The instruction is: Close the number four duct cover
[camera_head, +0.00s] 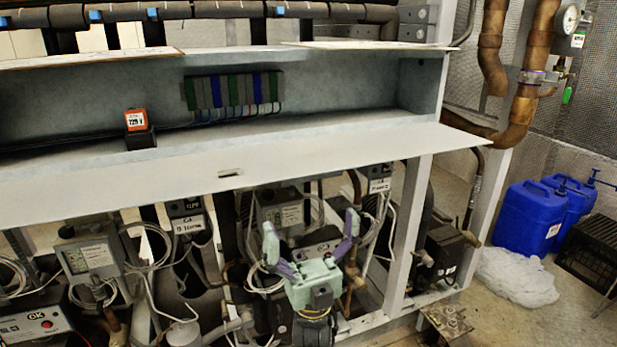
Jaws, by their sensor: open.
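A long light-grey duct (300,75) runs across the rack, and its front stands open, showing the inside. A long pale panel (330,146) lies along its lower front edge, sloping out toward me, with a small slot (230,172) in it. It looks like the duct cover folded down; no number four is legible on it. My gripper (311,228) is at lower centre, below the panel's front edge in the picture. Its greenish and purple fingers are spread wide and point up, with nothing between them. I cannot tell how far it is from the panel.
Inside the duct are a terminal strip (235,91) and an orange-faced device (136,120). Grey controllers (85,258), cables and pipes crowd beneath the panel. A rack post (408,235) stands right of my gripper. Blue canisters (535,215) and plastic sheeting (516,276) lie right.

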